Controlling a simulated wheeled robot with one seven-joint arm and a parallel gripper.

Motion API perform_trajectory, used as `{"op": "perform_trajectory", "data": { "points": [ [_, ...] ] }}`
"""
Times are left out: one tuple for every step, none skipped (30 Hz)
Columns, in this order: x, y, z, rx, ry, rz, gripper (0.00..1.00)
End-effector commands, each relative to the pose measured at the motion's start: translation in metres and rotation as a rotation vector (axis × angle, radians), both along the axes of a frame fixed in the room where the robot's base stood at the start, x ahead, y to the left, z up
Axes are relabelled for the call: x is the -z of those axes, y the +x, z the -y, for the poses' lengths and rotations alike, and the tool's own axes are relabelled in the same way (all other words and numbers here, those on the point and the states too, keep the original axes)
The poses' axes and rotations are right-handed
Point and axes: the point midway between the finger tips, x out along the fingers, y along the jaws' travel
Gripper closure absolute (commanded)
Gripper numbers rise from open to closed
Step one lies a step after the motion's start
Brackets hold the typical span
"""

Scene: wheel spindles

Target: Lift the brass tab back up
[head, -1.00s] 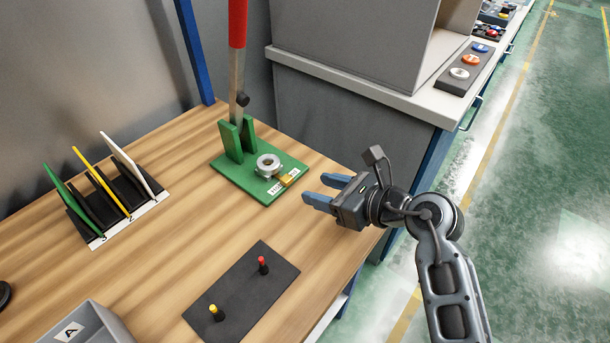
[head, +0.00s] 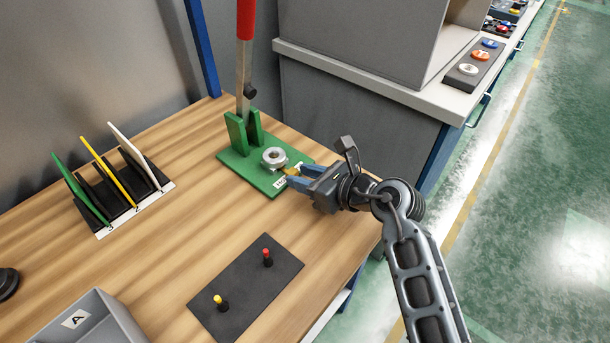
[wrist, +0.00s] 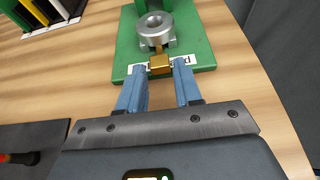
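The brass tab (wrist: 160,63) lies low at the front of the silver round hub (wrist: 154,25) on the green base (wrist: 123,56). In the head view the hub (head: 274,158) shows clear, while the tab (head: 292,169) is partly covered by my gripper (head: 291,177). In the wrist view my gripper (wrist: 163,66) has its two blue fingers apart, one on each side of the tab's near end. I cannot tell whether either finger touches it. A white label (wrist: 202,57) lies beside the tab on the base.
A red-handled lever (head: 244,60) stands upright between green posts behind the hub. A dark mat (head: 240,295) with a red and a yellow peg lies in front. A black rack (head: 120,190) of coloured plates stands left, above a grey bin (head: 125,318).

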Motion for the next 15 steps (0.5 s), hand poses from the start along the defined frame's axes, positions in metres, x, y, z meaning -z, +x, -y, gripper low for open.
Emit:
{"op": "perform_trajectory", "data": {
  "points": [
    [0.0001,-0.0001,0.0001,0.0,0.0,0.0,0.71],
    [0.0001,-0.0001,0.0001,0.0,0.0,0.0,0.74],
    [0.0001,-0.0001,0.0001,0.0,0.0,0.0,0.78],
    [0.0001,-0.0001,0.0001,0.0,0.0,0.0,0.81],
    [0.0,-0.0001,0.0002,0.0,0.0,0.0,0.83],
    [0.0,-0.0001,0.0002,0.0,0.0,0.0,0.87],
    [0.0,-0.0001,0.0002,0.0,0.0,0.0,0.9],
    [0.0,-0.0001,0.0002,0.0,0.0,0.0,0.93],
    [0.0,-0.0001,0.0002,0.0,0.0,0.0,0.97],
    [0.0001,-0.0002,0.0002,0.0,0.0,0.0,1.0],
    [0.0,-0.0001,0.0002,0.0,0.0,0.0,1.0],
    [0.0001,-0.0002,0.0002,0.0,0.0,0.0,1.0],
    [0.0001,-0.0002,0.0002,0.0,0.0,0.0,1.0],
    [0.0001,-0.0002,0.0002,0.0,0.0,0.0,1.0],
    [0.0001,-0.0002,0.0002,0.0,0.0,0.0,1.0]
  ]
}}
